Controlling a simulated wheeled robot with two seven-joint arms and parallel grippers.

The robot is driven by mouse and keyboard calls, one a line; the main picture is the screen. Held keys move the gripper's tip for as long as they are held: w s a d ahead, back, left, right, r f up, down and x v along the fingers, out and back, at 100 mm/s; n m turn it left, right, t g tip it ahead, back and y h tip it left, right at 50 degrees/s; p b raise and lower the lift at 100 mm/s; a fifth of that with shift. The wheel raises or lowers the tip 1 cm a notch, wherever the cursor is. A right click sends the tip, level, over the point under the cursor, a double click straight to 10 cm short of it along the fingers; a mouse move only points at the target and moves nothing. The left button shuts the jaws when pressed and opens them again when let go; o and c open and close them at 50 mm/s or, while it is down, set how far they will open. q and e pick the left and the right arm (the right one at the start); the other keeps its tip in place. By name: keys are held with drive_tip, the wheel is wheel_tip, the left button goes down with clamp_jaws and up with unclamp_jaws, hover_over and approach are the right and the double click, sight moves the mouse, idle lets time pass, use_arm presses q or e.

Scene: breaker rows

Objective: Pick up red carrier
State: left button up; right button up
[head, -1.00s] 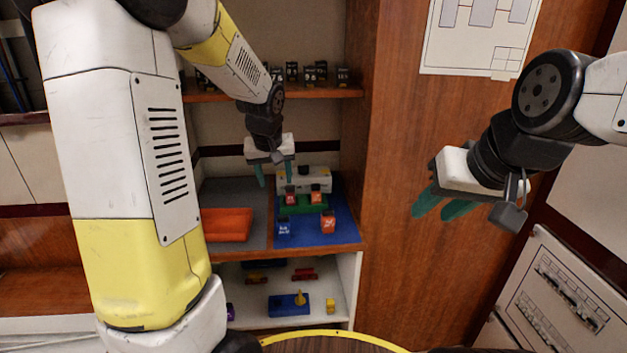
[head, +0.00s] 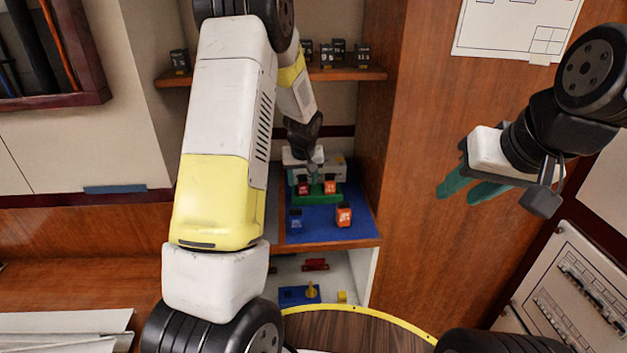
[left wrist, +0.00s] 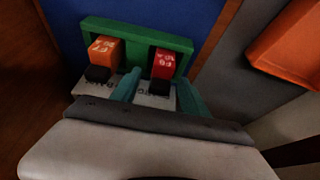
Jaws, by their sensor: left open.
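The red carrier (head: 304,187), a small block with white lettering and a black end, sits in a green holder (head: 320,199) beside an orange carrier (head: 330,187). In the left wrist view the red carrier (left wrist: 163,64) is right of the orange carrier (left wrist: 104,49), in the green holder (left wrist: 136,33). My left gripper (left wrist: 158,91) is open, its teal fingers to either side of the red carrier's black end. I cannot tell whether they touch it. In the head view its fingers are hard to make out. My right gripper (head: 468,187) is open and empty, in the air at the right.
A blue mat (head: 324,230) on the shelf holds a loose orange block (head: 344,215) and a blue block (head: 295,218). An upper shelf (head: 340,74) carries several black blocks. An orange pad (left wrist: 288,48) lies on a grey surface. A brown cabinet panel (head: 420,130) stands at the right.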

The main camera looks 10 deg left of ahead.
use_arm(q)
drive_tip(key=shift+f, duration=0.2)
clamp_jaws()
drive_tip(key=shift+r, duration=0.15)
